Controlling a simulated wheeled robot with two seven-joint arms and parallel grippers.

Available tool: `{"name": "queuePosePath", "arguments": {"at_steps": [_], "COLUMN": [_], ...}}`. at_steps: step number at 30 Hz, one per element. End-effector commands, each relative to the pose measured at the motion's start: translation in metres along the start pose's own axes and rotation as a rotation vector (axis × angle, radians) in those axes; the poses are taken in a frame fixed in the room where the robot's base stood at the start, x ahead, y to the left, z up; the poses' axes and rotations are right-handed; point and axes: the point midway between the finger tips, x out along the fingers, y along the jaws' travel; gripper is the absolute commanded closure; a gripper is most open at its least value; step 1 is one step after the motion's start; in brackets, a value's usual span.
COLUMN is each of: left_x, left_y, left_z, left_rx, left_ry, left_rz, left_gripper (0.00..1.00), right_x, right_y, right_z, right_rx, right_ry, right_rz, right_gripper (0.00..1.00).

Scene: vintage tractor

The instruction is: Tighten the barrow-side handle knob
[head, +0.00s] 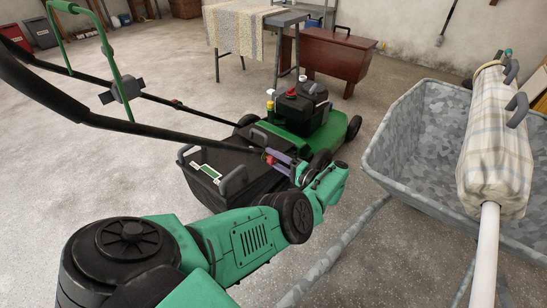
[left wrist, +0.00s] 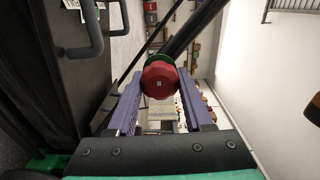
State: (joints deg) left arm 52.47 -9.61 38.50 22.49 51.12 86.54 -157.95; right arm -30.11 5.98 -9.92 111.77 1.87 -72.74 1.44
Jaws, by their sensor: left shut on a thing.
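The green lawn mower (head: 292,130) stands on the floor with its long black handle rising to the left. The barrow-side handle knob (left wrist: 159,80) is red and faceted, at the end of a dark handle tube in the left wrist view. My left gripper (head: 272,158) is at the low end of the near handle bar, beside the grass bag. Its two purple fingers are on either side of the knob and shut on it. My right gripper is out of view.
The black grass bag (head: 222,168) with grey handles is close beside my left gripper. A grey metal wheelbarrow (head: 405,150) stands to the right, with a plaid bundle (head: 495,150) over it. A cloth-covered table (head: 240,30) and red-brown chest (head: 330,55) are behind. Open floor lies at left.

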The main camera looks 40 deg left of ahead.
Motion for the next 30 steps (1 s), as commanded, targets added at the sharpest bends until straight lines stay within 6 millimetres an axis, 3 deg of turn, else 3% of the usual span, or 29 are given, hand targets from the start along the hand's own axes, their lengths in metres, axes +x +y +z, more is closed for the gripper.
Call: {"name": "queuePosePath", "arguments": {"at_steps": [17,18,20,21,30], "left_x": [-0.0015,-0.0015,-0.0015,-0.0013,-0.0017], "left_y": [0.0018,0.0018,0.0017,0.0016,0.0009], "left_z": [0.0004,0.0004,0.0004,0.0004,0.0001], "left_rx": [0.046,0.046,0.046,0.045,0.044], "left_ry": [0.001,0.001,0.001,0.001,0.000], "left_rz": [0.004,0.004,0.004,0.004,0.001], "left_gripper": [1.00,0.45,0.22,0.19,0.19], "right_x": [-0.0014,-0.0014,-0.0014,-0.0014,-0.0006], "right_y": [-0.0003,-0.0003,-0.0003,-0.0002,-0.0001], "right_z": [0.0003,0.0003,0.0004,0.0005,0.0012], "right_rx": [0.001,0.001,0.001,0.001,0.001], "right_ry": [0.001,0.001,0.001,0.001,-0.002], "right_rz": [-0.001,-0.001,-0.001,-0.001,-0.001], "right_gripper": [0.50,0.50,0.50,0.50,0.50]}}
